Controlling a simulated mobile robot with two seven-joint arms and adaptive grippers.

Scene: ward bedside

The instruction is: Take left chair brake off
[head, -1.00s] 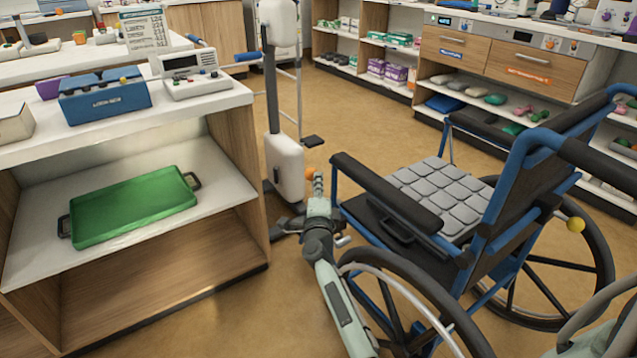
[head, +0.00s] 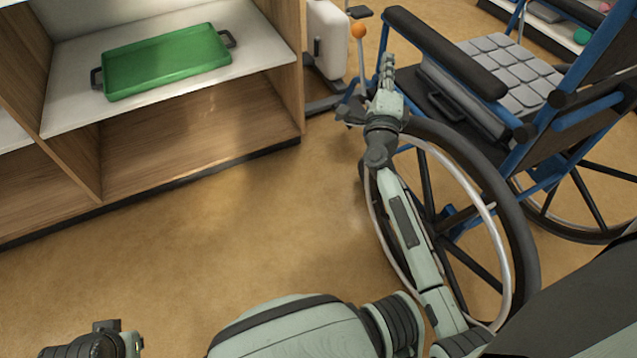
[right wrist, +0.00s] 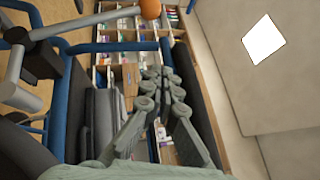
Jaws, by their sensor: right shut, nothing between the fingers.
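The wheelchair (head: 505,65) stands at the right of the head view, with a blue frame and grey cushion. Its near-side brake lever has an orange knob (head: 358,31) on a thin rod that looks roughly upright there. The knob also shows at the top of the right wrist view (right wrist: 150,8), with the rod running left from it. My right gripper (head: 388,66) is shut and empty. It is beside the lever, to the right of and below the knob, near the armrest front and the wheel top. It looks apart from the knob. My left gripper cannot be made out.
A wooden cabinet (head: 200,175) with a green tray (head: 165,62) on its shelf stands at the left. A white stand (head: 328,40) is behind the lever. The near wheel (head: 520,215) lies close along my right forearm. Floor between cabinet and chair is clear.

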